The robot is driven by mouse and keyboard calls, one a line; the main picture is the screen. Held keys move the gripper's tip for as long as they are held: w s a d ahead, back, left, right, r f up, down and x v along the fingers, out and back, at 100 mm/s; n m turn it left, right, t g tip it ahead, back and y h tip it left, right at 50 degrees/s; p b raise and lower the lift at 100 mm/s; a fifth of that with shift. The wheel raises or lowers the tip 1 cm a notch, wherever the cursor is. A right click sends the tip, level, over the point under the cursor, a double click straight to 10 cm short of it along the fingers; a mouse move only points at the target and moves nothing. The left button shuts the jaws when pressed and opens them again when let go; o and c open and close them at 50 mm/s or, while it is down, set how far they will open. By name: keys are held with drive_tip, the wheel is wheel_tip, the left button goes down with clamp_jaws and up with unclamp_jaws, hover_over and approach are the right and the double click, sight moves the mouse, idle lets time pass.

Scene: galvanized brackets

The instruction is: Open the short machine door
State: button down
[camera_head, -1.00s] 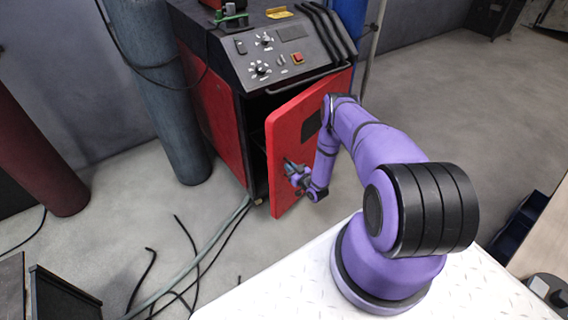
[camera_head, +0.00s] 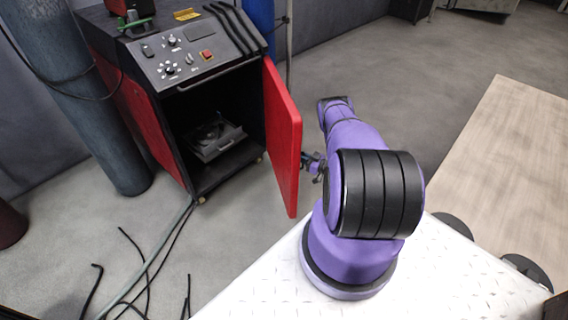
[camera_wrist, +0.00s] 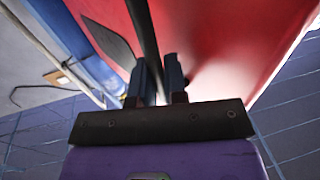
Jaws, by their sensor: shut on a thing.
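The short machine door (camera_head: 283,138) is a red panel hinged at the right side of the red and black machine (camera_head: 190,70). It stands swung wide open, seen nearly edge-on in the head view. My gripper (camera_head: 311,162) is at the door's outer face, partly hidden by my arm. In the wrist view my gripper (camera_wrist: 160,75) has its two fingers shut around a dark bar-shaped handle (camera_wrist: 146,40) in front of the red door face (camera_wrist: 225,45).
The machine's dark inside shows a grey boxy unit (camera_head: 214,137) on its floor. A blue-grey cylinder (camera_head: 90,110) stands to the left. Cables (camera_head: 150,262) lie on the floor in front. A wooden surface (camera_head: 500,165) is at the right. Floor beyond the door is clear.

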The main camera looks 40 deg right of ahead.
drive_tip(key=s+d, duration=0.2)
drive_tip(key=d, duration=0.6)
drive_tip(key=shift+s, duration=0.25)
drive_tip(key=shift+d, duration=0.1)
drive_tip(key=c, duration=1.2)
unclamp_jaws()
drive_tip(key=v, duration=1)
drive_tip(key=shift+s, duration=0.35)
drive_tip(key=shift+d, duration=0.15)
